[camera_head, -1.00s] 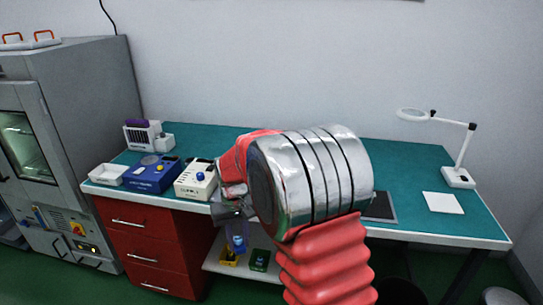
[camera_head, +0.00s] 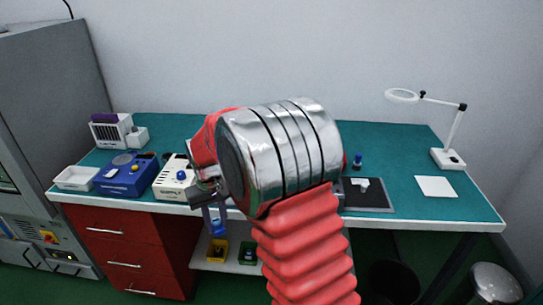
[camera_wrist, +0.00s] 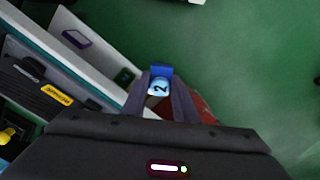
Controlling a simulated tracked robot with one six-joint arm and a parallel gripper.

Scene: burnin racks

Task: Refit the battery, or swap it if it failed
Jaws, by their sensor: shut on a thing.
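My gripper (camera_wrist: 160,102) is shut on a blue battery (camera_wrist: 158,72) with a light-blue end marked "2", seen between the fingers in the wrist view. In the head view my gripper (camera_head: 208,203) is at the bench's front edge, partly hidden by my arm. A blue unit (camera_head: 127,174) and a cream unit (camera_head: 172,180) with a blue knob stand on the bench just left of it. On the lower shelf are a yellow bin (camera_head: 217,251) and a green bin (camera_head: 248,256).
The green-topped bench (camera_head: 400,150) holds a white tray (camera_head: 76,178), a dark mat (camera_head: 370,197), a white sheet (camera_head: 436,186) and a magnifier lamp (camera_head: 448,157). Red drawers (camera_head: 115,245) are under its left end. A grey cabinet (camera_head: 55,110) stands left; a bin (camera_head: 495,283) stands right.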

